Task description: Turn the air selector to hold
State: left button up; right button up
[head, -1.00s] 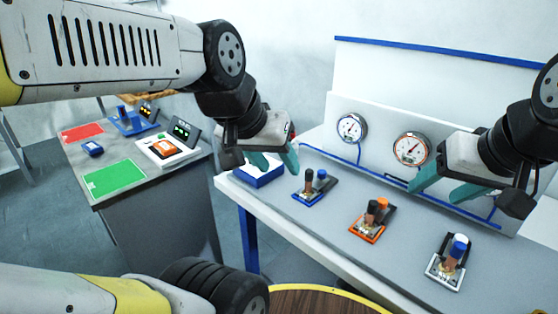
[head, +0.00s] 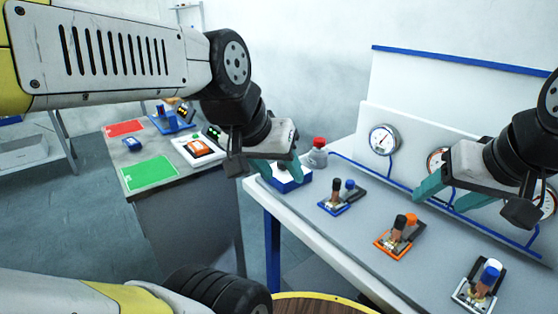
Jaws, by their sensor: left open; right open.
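Three valve-like units with upright knobs stand in a row on the grey bench. One is on a blue base (head: 337,208) with a brown and a blue knob, one on an orange base (head: 384,244) with a black and an orange knob, one on a white base (head: 468,297) with a blue-topped knob. No labels are readable, so I cannot tell which is the air selector. My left gripper (head: 274,174) is open and empty over the bench's left end, left of the blue-base unit. My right gripper (head: 448,193) is open and empty above and behind the orange-base unit.
A round gauge (head: 384,139) is on the white back panel; others are partly hidden by my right gripper. A red-topped button (head: 319,146) and a blue tray (head: 297,182) are at the bench's left end. A side table (head: 188,225) holds a green mat (head: 150,173).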

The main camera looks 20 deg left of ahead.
aim_at(280, 165)
jog(key=u, duration=0.65)
jog(key=i+j+u, duration=0.1)
jog(key=i+j, duration=0.3)
